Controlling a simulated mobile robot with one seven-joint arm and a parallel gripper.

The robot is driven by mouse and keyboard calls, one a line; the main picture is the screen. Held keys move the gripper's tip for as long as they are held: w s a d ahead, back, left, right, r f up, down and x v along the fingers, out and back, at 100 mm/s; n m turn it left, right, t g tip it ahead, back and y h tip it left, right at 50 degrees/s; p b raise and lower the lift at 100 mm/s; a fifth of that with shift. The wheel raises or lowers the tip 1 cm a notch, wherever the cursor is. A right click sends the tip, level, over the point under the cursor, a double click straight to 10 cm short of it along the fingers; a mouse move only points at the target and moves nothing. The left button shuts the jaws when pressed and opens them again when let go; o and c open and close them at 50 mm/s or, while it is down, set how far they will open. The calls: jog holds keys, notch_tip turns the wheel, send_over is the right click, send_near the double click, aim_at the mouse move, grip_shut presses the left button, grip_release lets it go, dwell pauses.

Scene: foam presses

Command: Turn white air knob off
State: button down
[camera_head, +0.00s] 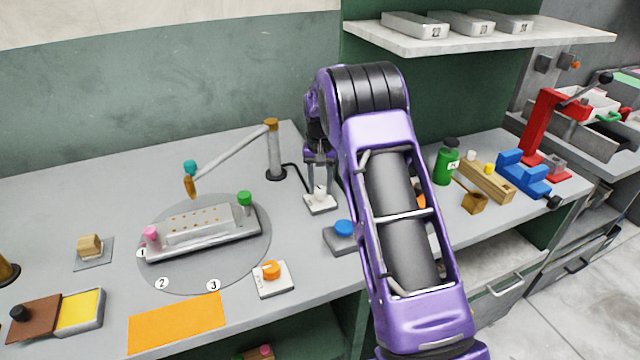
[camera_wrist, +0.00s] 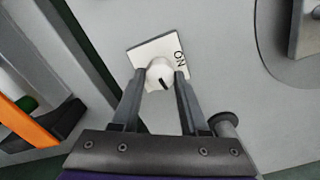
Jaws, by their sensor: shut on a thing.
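The white air knob (camera_wrist: 160,73) sits on a small white square plate (camera_wrist: 145,50) marked "ON" in the wrist view. A dark pointer line on the knob points down and slightly right, away from the "ON" lettering. My gripper (camera_wrist: 161,76) has a finger on each side of the knob and is shut on it. In the head view the knob (camera_head: 320,192) and its plate (camera_head: 320,205) are on the grey bench, below my gripper (camera_head: 320,186), which comes down from above. My arm hides part of the bench right of the knob.
A lamp-like post (camera_head: 274,150) stands left of the knob. A blue button box (camera_head: 343,238) lies in front, beside my forearm. An orange knob on a plate (camera_head: 272,278) is nearer the front edge. A round turntable (camera_head: 250,245) with a metal block lies left.

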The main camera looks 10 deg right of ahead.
aim_at(320, 189)
jog(key=shift+r+m, duration=0.1)
jog(key=shift+m, duration=0.5)
jog(key=shift+c, duration=2.1)
grip_release()
notch_tip(320, 189, up, 17)
jog(key=shift+r, duration=0.15)
